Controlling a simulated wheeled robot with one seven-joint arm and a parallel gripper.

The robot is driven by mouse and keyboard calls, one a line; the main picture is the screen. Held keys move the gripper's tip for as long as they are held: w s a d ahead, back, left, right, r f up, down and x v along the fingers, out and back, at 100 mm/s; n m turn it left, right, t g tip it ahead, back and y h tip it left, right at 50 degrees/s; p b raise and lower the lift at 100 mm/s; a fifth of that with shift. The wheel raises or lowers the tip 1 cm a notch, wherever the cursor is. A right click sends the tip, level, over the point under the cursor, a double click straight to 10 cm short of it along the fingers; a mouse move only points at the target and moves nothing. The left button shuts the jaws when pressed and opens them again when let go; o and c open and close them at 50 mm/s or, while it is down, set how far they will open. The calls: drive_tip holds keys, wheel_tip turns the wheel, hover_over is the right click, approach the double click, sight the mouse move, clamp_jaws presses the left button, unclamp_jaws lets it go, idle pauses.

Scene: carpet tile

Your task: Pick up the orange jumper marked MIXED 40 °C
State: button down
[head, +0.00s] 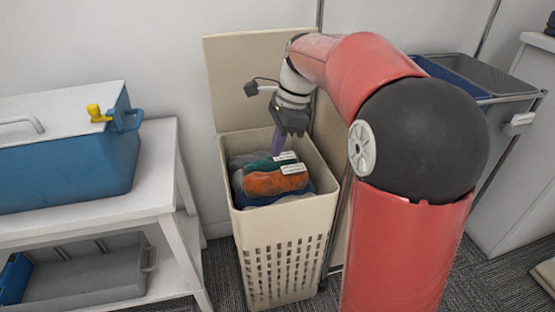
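The orange jumper (268,183) lies bunched on top of the pile in the tall beige laundry basket (281,243). A white label (293,168) is at its upper right edge; its print is too small to read. My gripper (280,143) points down inside the basket's back part, above and behind the orange jumper and apart from it. A narrow purple shape shows at its tip; I cannot tell whether it is the fingers or cloth. The finger opening is not clear.
A teal garment (256,163) with a label, and grey and dark blue ones, lie around the jumper. The basket's lid (240,80) stands open behind. A white shelf (90,210) with a blue cooler (70,155) is left. Grey and blue bins (490,78) are right.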

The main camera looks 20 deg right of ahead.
drive_tip(key=shift+a+v, duration=0.2)
drive_tip(key=shift+v, duration=1.5)
drive_tip(key=shift+s, duration=0.1)
drive_tip(key=shift+c, duration=2.2)
unclamp_jaws()
drive_tip(key=shift+r, duration=0.1)
